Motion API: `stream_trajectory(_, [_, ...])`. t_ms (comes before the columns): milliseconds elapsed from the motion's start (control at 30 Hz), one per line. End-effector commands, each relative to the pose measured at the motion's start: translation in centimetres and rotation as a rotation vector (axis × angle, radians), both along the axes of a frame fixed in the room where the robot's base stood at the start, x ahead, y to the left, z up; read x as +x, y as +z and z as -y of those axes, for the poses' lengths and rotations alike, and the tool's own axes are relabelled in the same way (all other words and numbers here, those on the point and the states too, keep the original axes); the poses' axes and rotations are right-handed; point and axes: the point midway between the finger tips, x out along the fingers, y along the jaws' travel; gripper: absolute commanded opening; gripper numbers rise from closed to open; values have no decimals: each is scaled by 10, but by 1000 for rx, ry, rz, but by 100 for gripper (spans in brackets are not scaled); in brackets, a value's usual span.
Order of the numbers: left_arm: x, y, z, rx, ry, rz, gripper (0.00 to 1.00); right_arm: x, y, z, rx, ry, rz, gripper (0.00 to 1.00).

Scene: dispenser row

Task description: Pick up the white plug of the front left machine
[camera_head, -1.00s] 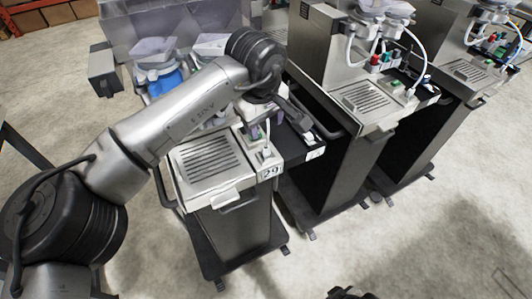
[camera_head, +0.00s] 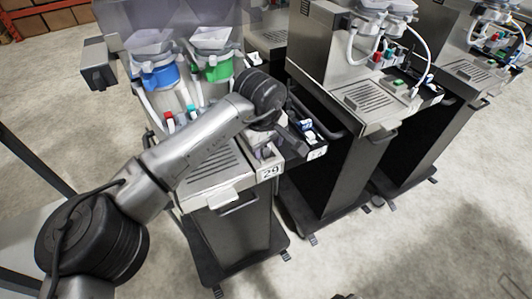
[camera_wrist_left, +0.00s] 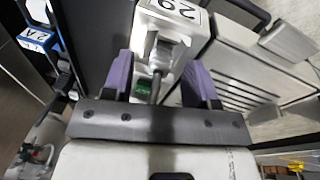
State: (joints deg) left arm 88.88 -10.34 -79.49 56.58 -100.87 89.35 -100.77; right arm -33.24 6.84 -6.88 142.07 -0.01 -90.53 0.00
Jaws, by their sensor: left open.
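The front left machine (camera_head: 243,232) carries the label 29 and a slotted tray on top. My left gripper (camera_head: 268,150) is at its right front corner, just behind the label. In the left wrist view my open purple fingers (camera_wrist_left: 158,68) stand on either side of the white plug (camera_wrist_left: 163,42), which sits on the white corner block beside the label. A grey stem and a green part show between the fingers. I cannot tell whether the fingers touch the plug. In the head view the gripper and wrist largely hide the plug. My right gripper is not clearly seen.
A dark side tray (camera_head: 308,147) with blue and white items adjoins the corner on the right. Blue-collared (camera_head: 160,75) and green-collared (camera_head: 217,68) hoppers stand at the machine's back. A second machine (camera_head: 345,125) is close on the right. The floor in front is clear.

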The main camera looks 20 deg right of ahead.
Motion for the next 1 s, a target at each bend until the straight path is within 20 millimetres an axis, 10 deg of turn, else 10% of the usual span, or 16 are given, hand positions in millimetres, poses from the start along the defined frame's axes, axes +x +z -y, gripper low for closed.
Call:
stream_trajectory(233, [0, -2, 0, 0, 0, 1, 53, 0, 0, -1, 4, -3, 0, 0])
stream_trajectory(767, [0, -2, 1, -1, 0, 1, 2, 0, 0, 1, -2, 2, 0, 0])
stream_trajectory(1000, [0, -2, 1, -1, 0, 1, 0, 0, 0, 2, -7, 4, 1, 0])
